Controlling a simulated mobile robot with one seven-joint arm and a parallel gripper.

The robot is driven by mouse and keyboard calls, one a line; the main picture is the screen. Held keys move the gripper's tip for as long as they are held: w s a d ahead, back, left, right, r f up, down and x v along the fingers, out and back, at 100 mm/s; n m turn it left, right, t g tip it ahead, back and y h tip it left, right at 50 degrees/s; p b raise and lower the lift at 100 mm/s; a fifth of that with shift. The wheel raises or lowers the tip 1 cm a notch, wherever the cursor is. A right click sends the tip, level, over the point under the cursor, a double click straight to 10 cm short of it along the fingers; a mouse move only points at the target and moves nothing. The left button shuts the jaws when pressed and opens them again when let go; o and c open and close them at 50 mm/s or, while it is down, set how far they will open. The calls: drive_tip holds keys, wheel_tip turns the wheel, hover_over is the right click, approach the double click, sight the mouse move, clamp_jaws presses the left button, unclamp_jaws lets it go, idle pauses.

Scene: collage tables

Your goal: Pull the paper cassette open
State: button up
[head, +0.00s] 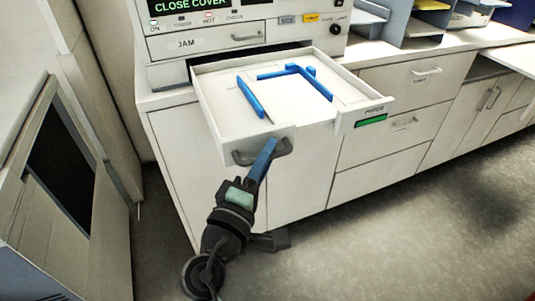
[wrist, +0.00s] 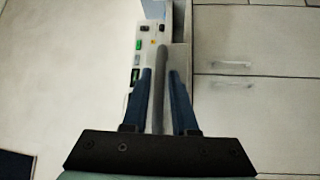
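The paper cassette (head: 222,112) is a white drawer-like tray, slid well out of the machine's front. Blue guides (head: 250,97) lie inside it. Its grey handle (head: 272,153) is on the front face; it also shows as a grey bar in the wrist view (wrist: 161,62). My gripper (head: 266,152) is at the handle. In the wrist view, the blue fingers of my gripper (wrist: 160,78) stand on both sides of the bar, with narrow gaps visible. The fingers look open around the handle. Whether one touches it is hard to tell.
The white machine (head: 240,40) reads "CLOSE COVER" and has a closed JAM panel (head: 205,42). It stands on a white cabinet (head: 385,140) with drawers. A beige unit with a dark panel (head: 58,155) stands at left. Grey floor (head: 400,240) is clear at right.

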drive_tip(key=b+v, duration=0.2)
drive_tip(key=v, duration=1.1)
drive_tip(key=shift+w, duration=0.1)
drive_tip(key=w+d+r+m+t+y+p, duration=0.1)
drive_tip(key=w+r+m+t+y+p, duration=0.2)
drive_tip(key=r, duration=1)
drive_tip(key=w+d+r+m+t+p, duration=0.15)
drive_tip(key=r+m+p, duration=0.3)
drive_tip(key=r, duration=0.85)
drive_tip(key=s+r+m+t+y+p, duration=0.1)
drive_tip(key=s+r+t+y, duration=0.1)
drive_tip(key=r, duration=1)
drive_tip(key=s+r+m+t+y+p, duration=0.2)
drive_tip(key=s+r, duration=0.4)
drive_tip(key=r, duration=0.6)
drive_tip(key=shift+s+t+y+p, duration=0.3)
drive_tip(key=shift+t+y, duration=0.55)
drive_tip(key=shift+y, duration=0.05)
drive_tip(key=shift+d+f+m, duration=0.15)
drive_tip(key=shift+f+m, duration=0.05)
drive_tip(key=shift+m, duration=0.05)
